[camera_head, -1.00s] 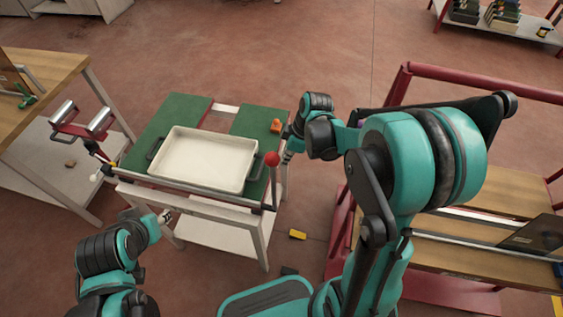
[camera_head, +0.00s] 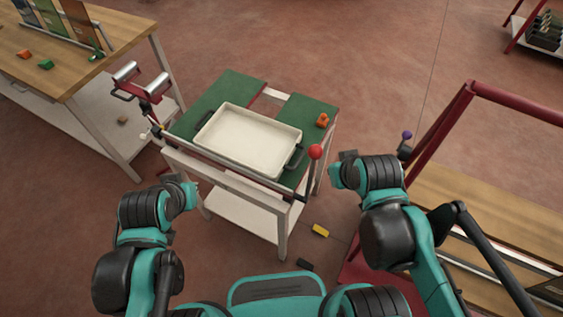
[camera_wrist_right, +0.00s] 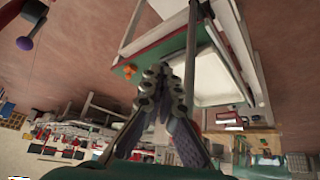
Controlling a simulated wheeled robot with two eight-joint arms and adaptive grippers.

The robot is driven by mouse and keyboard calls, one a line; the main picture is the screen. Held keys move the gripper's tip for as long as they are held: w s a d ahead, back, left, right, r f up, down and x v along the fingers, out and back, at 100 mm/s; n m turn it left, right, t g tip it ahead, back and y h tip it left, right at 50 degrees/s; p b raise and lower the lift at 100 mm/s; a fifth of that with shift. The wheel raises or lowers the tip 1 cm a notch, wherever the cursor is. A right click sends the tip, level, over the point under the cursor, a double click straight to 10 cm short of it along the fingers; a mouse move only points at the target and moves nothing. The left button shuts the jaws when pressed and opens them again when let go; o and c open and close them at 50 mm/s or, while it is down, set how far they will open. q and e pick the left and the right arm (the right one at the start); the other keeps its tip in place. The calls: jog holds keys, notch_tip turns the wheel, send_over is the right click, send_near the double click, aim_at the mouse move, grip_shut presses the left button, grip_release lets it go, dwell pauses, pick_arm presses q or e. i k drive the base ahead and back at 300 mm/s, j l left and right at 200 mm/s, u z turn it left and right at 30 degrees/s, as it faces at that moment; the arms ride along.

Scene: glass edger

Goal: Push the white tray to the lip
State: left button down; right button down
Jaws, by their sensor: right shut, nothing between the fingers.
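The white tray (camera_head: 248,140), shallow and empty with dark handles, lies flat on the green-topped table (camera_head: 222,92). Its near side lies close to the metal lip (camera_head: 228,170) along the table's near edge; I cannot tell whether they touch. My right gripper (camera_head: 338,172) is apart from the tray, beyond the table's near right corner. In the right wrist view its fingers (camera_wrist_right: 165,82) are closed and empty, with the tray (camera_wrist_right: 212,76) beyond them. My left gripper (camera_head: 186,186) is near the table's near left side, apart from the tray; its fingers are too small to read.
A roller stand (camera_head: 140,85) is at left. A red-framed bench (camera_head: 480,200) is at right. A yellow block (camera_head: 320,230) lies on the floor.

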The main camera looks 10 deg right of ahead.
aim_at(263, 145)
jog(key=k+z, duration=0.4)
jog(key=k+l+z, duration=0.15)
jog(key=z, duration=0.2)
jog(key=i+j+z, duration=0.25)
jog(key=j, duration=0.25)
jog(key=j+z, duration=0.3)
jog(key=j, duration=0.15)
jog(key=i+j+z, duration=0.1)
jog(key=j+z, duration=0.15)
jog(key=j, duration=0.6)
